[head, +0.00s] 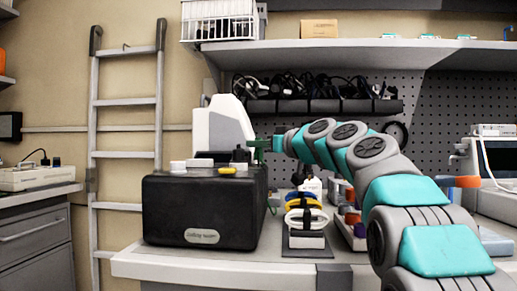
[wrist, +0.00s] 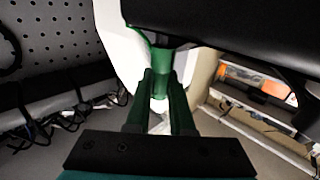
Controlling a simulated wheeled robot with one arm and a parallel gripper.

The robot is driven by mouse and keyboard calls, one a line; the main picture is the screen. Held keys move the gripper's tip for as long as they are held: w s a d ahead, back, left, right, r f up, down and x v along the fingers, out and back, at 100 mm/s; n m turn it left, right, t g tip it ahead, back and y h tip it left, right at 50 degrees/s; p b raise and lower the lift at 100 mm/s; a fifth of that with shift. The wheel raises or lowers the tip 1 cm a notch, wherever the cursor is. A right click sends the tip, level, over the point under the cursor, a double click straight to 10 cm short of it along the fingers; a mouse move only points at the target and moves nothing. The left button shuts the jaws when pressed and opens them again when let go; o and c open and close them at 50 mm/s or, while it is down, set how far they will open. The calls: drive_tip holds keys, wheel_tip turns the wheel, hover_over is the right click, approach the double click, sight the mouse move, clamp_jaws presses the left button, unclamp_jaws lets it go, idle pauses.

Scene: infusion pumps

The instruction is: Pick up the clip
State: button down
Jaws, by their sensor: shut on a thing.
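A green piece, which looks like the clip (wrist: 162,58), is between my gripper's fingertips (wrist: 160,78) in the wrist view. My gripper is shut on it. The clip is just below a large black body and in front of a white casing. In the head view my gripper (head: 264,145) reaches left, above the right end of the black box, beside the white machine (head: 222,128). The clip is too small there to tell from the fingers, and whether it touches the machine cannot be told.
The black box (head: 200,211) carries small white and yellow items and a dark bottle (head: 239,155). Stacked coloured rings (head: 304,217) and small bins stand on the bench to its right. A shelf (head: 340,53) runs above; a ladder (head: 125,154) leans at left.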

drive_tip(key=shift+r+p, duration=0.3)
drive_tip(key=shift+r, duration=0.8)
drive_tip(key=s+d+b, duration=0.1)
drive_tip(key=s+d, duration=0.2)
drive_tip(key=s, duration=0.4)
drive_tip(key=s+d+r+b, duration=0.1)
drive_tip(key=s+d, duration=0.3)
drive_tip(key=s, duration=0.3)
drive_tip(key=shift+s+r+b, duration=0.25)
drive_tip(key=shift+b, duration=0.05)
